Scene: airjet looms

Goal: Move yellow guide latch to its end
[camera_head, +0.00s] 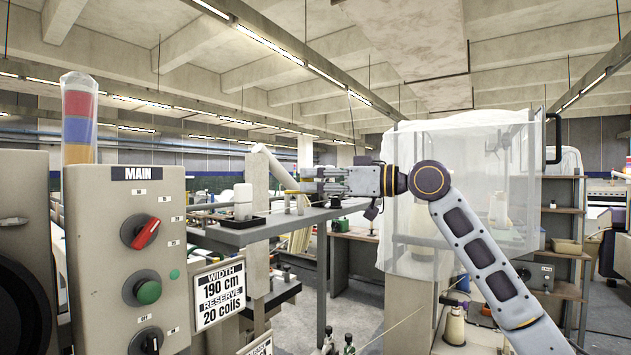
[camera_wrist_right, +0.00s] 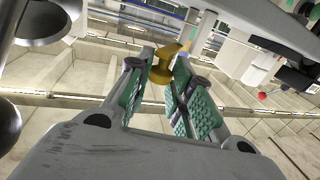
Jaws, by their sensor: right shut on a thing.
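In the head view my right gripper (camera_head: 318,180) reaches in from the right at mid-picture, pointing left, by the end of a pale arm-like machine part (camera_head: 273,165). The latch is too small and covered there to make out well. My left gripper is not in view.
A control panel (camera_head: 128,245) with a red switch and green button fills the near left. A grey shelf (camera_head: 240,233) with a white container (camera_head: 243,202) stands below and left of my right gripper. A translucent box (camera_head: 410,230) stands behind my right arm.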

